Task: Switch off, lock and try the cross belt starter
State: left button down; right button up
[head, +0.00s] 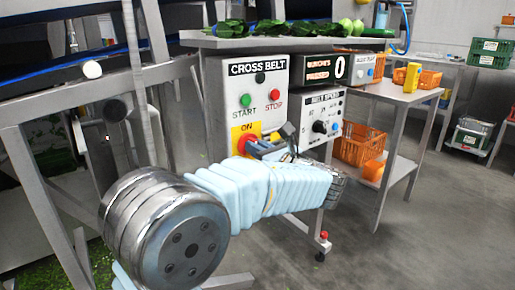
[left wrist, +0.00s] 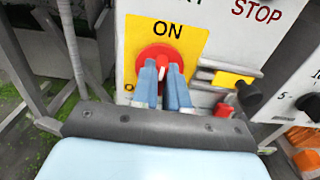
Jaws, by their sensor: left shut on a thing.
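The cross belt starter (head: 278,78) is a grey box with a green START button (head: 246,100), a red STOP button (head: 272,98) and a dark round part above them. Below is a red rotary switch (head: 246,141) on a yellow plate; it also shows in the left wrist view (left wrist: 158,53). My left gripper (left wrist: 163,80) is shut on the switch's handle, one blue finger on each side. The handle looks upright, towards the ON mark (left wrist: 167,29). In the head view my left arm covers the lower plate. My right gripper is out of view.
Right of the switch, a yellow piece (left wrist: 232,80) sits by metal rods, with a black knob and a small red part close by. A belt speed box (head: 320,118) adjoins the starter.

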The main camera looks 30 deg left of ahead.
pick_arm(q)
jog(key=shift+n, duration=0.3)
jog(key=shift+s+a+f+n+b, duration=0.1)
jog(key=shift+n+b, duration=1.85)
jog(key=shift+n, duration=0.9)
jog(key=shift+s+d+f+n+b, duration=0.1)
jog(key=shift+f+n+b, duration=0.05)
jog(key=shift+n+b, duration=2.3)
jog(key=shift+s+a+f+n+b, duration=0.1)
jog(key=shift+n+b, duration=1.4)
jog(key=shift+n, duration=1.8)
jog(key=c, duration=1.1)
grip_release()
jog(key=shift+r, duration=0.1)
jog(key=shift+c, duration=0.2)
jog(key=p+v, duration=0.1)
jog(key=v, duration=1.2)
jog(key=shift+d, duration=0.4)
